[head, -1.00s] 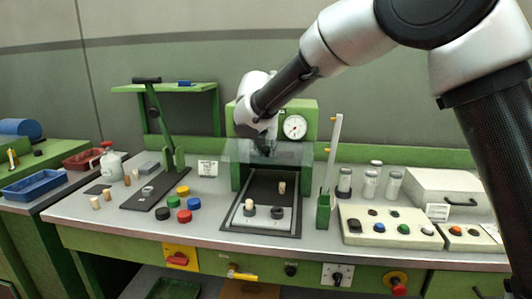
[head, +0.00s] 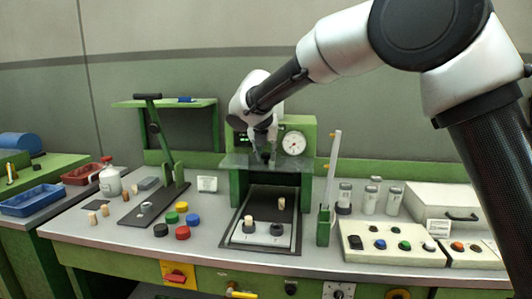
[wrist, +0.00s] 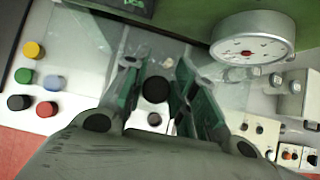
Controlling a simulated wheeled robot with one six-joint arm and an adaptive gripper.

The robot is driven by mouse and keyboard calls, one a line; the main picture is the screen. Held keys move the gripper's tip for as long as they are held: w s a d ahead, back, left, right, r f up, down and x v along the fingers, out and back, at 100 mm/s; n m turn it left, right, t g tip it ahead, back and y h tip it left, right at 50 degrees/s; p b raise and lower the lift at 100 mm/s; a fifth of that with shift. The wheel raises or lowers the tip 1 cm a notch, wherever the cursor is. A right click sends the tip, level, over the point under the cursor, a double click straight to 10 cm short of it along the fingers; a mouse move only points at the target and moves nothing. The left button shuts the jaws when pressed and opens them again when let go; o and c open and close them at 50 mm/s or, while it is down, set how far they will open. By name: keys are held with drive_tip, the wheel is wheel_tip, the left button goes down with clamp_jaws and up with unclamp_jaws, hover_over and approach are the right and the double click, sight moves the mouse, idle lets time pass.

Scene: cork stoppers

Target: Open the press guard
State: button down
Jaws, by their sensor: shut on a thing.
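The press (head: 241,185) is a green frame on the bench with a round dial. Its guard (head: 240,162) is a clear panel that sticks out from the press front, looking close to level, above the open bed. My gripper (head: 266,158) is at the guard's middle. In the wrist view my gripper (wrist: 155,92) has its green fingers either side of a round black knob (wrist: 155,90) and is shut on it. The clear guard also shows behind the fingers (wrist: 78,35). Where exactly the fingers touch the knob is hard to see.
The press bed (head: 262,235) holds corks and dark round pieces. A green post with a pale rod (head: 332,185) stands close right of the press. A lever tool (head: 160,150) and coloured caps (head: 182,232) are at left. Jars (head: 370,195) and a button box (head: 390,243) are at right.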

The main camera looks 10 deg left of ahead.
drive_tip(key=shift+w+r, duration=0.15)
drive_tip(key=shift+r, duration=0.05)
drive_tip(key=c, duration=1.2)
unclamp_jaws()
drive_tip(key=shift+f, duration=0.15)
drive_tip(key=shift+o, duration=0.2)
drive_tip(key=v, duration=1.2)
